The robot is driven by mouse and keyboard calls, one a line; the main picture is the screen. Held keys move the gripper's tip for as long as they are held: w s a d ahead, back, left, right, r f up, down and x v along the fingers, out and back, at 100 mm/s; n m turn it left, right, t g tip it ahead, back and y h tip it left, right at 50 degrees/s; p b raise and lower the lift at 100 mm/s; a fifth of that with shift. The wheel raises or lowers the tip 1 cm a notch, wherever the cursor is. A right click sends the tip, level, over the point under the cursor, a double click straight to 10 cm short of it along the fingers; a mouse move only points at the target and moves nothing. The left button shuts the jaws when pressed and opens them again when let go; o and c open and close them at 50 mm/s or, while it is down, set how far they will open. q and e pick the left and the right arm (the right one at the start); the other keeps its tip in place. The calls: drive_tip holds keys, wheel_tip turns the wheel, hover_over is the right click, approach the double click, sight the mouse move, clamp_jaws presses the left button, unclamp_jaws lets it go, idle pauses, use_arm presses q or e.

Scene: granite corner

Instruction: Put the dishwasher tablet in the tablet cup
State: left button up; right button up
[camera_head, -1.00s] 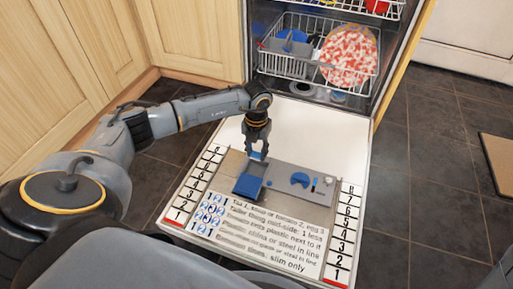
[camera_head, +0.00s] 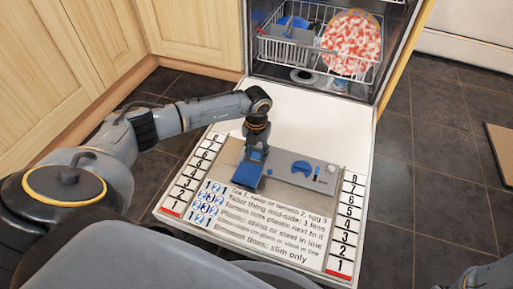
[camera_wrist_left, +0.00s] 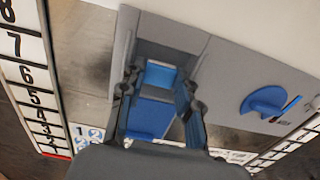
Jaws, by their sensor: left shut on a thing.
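The dishwasher tablet is a light blue block (camera_wrist_left: 161,75) between the fingers of my left gripper (camera_wrist_left: 157,88) in the left wrist view. My left gripper (camera_head: 256,151) is shut on it, pointing down over the dispenser on the open door. The tablet cup is a grey recess (camera_wrist_left: 167,52) with the tablet at its opening; I cannot tell how deep the tablet sits. The darker blue cup lid (camera_wrist_left: 150,118) stands open on the near side, and it also shows in the head view (camera_head: 246,177). My right gripper is not seen.
A blue round cap (camera_head: 301,167) sits on the grey dispenser plate (camera_head: 320,188), right of the cup. The white door (camera_head: 325,125) bears printed text and number strips. Behind it, a lower rack (camera_head: 290,52) holds dishes, including a red-and-white plate (camera_head: 352,42).

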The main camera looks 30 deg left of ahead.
use_arm(q)
drive_tip(key=shift+f, duration=0.1)
drive_tip(key=o, duration=0.9)
drive_tip(key=c, duration=0.5)
drive_tip(key=shift+c, duration=0.2)
